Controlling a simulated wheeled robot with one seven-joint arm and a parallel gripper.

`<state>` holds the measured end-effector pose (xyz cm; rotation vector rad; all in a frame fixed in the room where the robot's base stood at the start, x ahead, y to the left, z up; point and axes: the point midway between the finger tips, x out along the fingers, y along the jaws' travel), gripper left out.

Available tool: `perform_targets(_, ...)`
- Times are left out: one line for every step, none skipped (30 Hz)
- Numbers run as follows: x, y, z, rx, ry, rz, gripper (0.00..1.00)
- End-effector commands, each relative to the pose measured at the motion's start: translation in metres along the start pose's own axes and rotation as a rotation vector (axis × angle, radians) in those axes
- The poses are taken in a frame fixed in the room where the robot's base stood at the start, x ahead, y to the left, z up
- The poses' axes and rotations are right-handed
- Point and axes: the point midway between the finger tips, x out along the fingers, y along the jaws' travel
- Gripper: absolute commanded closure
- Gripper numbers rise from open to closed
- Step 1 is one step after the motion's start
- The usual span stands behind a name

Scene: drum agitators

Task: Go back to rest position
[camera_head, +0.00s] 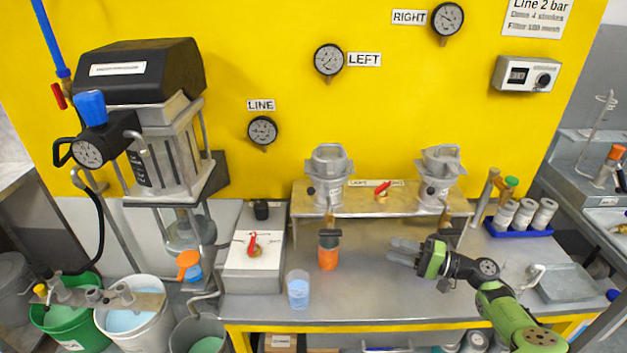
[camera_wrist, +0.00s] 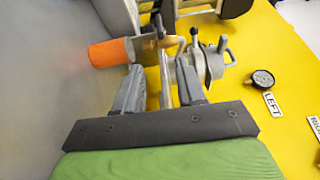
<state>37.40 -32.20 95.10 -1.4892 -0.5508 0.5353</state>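My gripper (camera_head: 402,251) is above the grey steel bench (camera_head: 345,303), to the right of the orange container (camera_head: 328,258). It points left, and its two grey fingers are spread with nothing between them. In the wrist view my gripper (camera_wrist: 161,68) also shows its fingers apart and empty. The orange container (camera_wrist: 108,53) lies beyond the left fingertip there, apart from it. My green and black arm comes in from the lower right of the head view.
Two grey agitator units (camera_head: 329,175) (camera_head: 438,177) stand on a raised shelf behind my gripper. A clear beaker of blue liquid (camera_head: 298,289) stands left of it. A blue tray (camera_head: 520,228) of white canisters and a shallow metal tray (camera_head: 567,283) are right. The bench's front middle is clear.

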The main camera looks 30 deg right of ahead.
Motion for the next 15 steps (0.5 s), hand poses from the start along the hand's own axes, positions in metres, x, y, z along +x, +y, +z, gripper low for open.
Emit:
perform_targets(0.000,0.000,0.000,0.000,0.000,0.000,0.61)
perform_targets(0.000,0.000,0.000,0.000,0.000,0.000,0.61)
perform_targets(0.001,0.000,0.000,0.000,-0.002,0.002,0.61)
perform_targets(0.004,-0.001,0.001,-0.001,-0.011,0.008,0.61)
perform_targets(0.009,-0.003,0.003,-0.003,-0.028,0.023,0.61)
perform_targets(0.022,-0.007,0.008,-0.008,-0.067,0.056,0.61)
perform_targets(0.036,-0.011,0.014,-0.013,-0.109,0.093,0.61)
perform_targets(0.052,-0.014,0.021,-0.018,-0.158,0.141,0.61)
perform_targets(0.074,-0.019,0.035,-0.030,-0.232,0.216,0.61)
perform_targets(0.092,-0.022,0.046,-0.039,-0.289,0.279,0.61)
perform_targets(0.107,-0.025,0.059,-0.051,-0.343,0.343,0.61)
perform_targets(0.125,-0.028,0.076,-0.067,-0.407,0.429,0.61)
perform_targets(0.136,-0.030,0.089,-0.082,-0.452,0.492,0.61)
perform_targets(0.146,-0.032,0.102,-0.099,-0.493,0.556,0.61)
perform_targets(0.157,-0.035,0.119,-0.125,-0.541,0.639,0.61)
